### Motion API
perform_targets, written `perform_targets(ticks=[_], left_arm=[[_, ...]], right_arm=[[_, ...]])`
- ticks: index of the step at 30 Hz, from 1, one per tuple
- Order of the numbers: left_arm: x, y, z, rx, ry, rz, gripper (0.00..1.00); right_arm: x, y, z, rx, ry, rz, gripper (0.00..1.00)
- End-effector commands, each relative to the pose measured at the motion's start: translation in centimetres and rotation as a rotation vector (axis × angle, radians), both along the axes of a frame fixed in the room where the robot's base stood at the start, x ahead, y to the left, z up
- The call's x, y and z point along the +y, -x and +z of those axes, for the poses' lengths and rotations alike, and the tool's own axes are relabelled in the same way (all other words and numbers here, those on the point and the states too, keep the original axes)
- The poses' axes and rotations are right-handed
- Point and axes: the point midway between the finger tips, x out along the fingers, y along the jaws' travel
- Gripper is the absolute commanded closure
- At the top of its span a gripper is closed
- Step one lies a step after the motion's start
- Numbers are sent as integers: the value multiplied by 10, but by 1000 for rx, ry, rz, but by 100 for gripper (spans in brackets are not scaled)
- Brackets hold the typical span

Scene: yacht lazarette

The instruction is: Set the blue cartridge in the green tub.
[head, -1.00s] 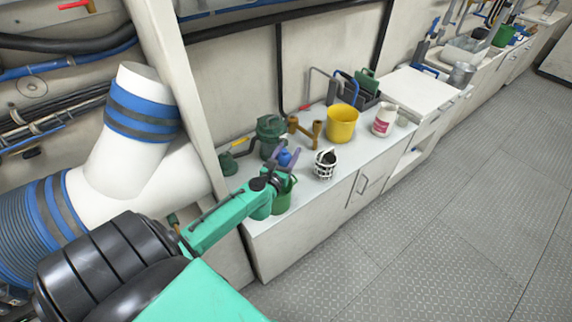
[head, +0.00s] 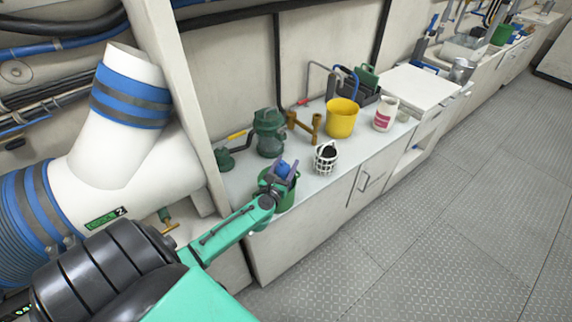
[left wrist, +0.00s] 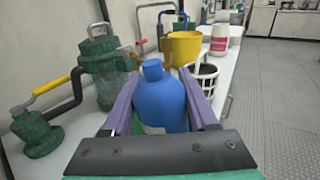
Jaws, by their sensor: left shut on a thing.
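The blue cartridge (left wrist: 160,102) is between the purple fingers of my left gripper (left wrist: 162,108) in the left wrist view, upright with its cap on top. In the head view the blue cartridge (head: 282,168) shows between the fingers of my left gripper (head: 281,172), which is shut on it. The green tub (head: 287,198) stands on the white counter, directly under and behind the gripper in the head view. The cartridge appears over the tub's opening; I cannot tell how deep it reaches. The gripper hides part of the tub. My right gripper is not in view.
A white basket (head: 326,158) with a dark item stands just right of the tub. A green strainer (head: 268,132), a brass fitting (head: 305,127), a yellow bucket (head: 342,118) and a white jug (head: 386,113) stand on the counter (head: 322,190). A white pipe (head: 130,120) is at left.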

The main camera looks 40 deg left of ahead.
Motion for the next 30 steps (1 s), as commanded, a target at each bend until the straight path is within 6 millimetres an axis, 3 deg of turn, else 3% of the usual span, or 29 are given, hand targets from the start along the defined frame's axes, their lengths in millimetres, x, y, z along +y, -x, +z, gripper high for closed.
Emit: perform_targets(ticks=[4,5,7,17,21,23,30], left_arm=[[0,0,-2,-1,0,0,100],[0,0,-2,0,0,0,37],[0,0,-2,0,0,0,13],[0,0,0,-1,0,0,13],[0,0,16,-1,0,0,13],[-4,10,9,2,3,-1,13],[-22,76,6,3,3,0,13]], right_arm=[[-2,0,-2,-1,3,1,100],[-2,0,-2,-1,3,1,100],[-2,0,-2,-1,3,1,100],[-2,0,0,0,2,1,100],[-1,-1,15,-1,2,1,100],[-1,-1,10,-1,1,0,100],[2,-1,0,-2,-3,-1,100]])
